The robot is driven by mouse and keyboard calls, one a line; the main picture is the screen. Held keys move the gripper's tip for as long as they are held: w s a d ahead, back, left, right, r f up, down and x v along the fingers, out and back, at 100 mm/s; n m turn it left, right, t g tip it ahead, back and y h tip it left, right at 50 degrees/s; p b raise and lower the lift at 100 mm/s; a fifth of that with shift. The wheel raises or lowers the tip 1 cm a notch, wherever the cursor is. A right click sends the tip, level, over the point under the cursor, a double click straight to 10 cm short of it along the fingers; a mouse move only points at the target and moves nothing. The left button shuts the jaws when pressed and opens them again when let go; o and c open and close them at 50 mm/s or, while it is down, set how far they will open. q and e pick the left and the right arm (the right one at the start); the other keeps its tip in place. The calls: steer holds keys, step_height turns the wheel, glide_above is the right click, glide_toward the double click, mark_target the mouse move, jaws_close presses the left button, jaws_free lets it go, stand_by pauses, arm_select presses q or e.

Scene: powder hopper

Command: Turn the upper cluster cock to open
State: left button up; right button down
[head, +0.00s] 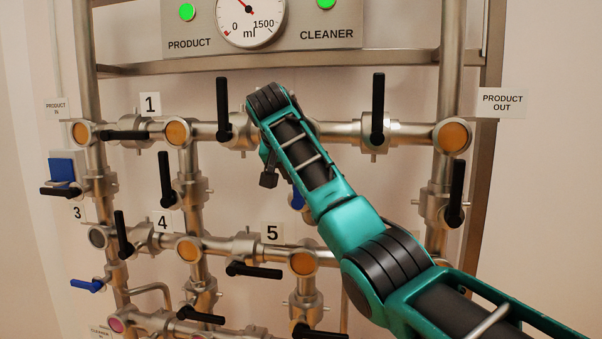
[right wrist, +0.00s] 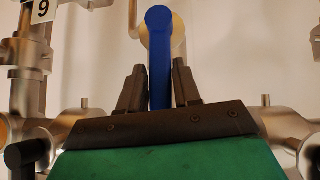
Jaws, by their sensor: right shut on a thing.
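A blue cock handle (right wrist: 159,55) stands upright in the right wrist view, its rounded end at the top. My right gripper (right wrist: 160,84) has one dark finger on each side of this handle and is shut on it. The lower part of the handle is hidden behind the gripper body. A bit of blue (head: 297,199) shows behind the arm there, and may be the same handle. My left gripper is in neither view.
Steel pipes carry several black handles, such as an upright one (head: 222,106) left of my wrist and another (head: 378,108) to its right. A blue lever (head: 87,285) sits low left. A gauge panel (head: 290,40) hangs above.

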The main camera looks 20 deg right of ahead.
steer(key=shift+w+a+r, duration=0.1)
steer(key=shift+a+r, duration=0.25)
steer(key=shift+a, duration=0.05)
steer(key=c, duration=1.1)
jaws_free()
steer(key=shift+w, duration=0.15)
steer(key=shift+o, duration=0.7)
steer(key=shift+w+a+f, duration=0.1)
steer(key=shift+a+f, duration=0.05)
steer(key=shift+a, duration=0.05)
steer(key=shift+d, duration=0.1)
steer(key=s+d+p+v, duration=0.1)
steer(key=v, duration=1.3)
steer(key=shift+s+r, duration=0.15)
steer(key=shift+r, duration=0.1)
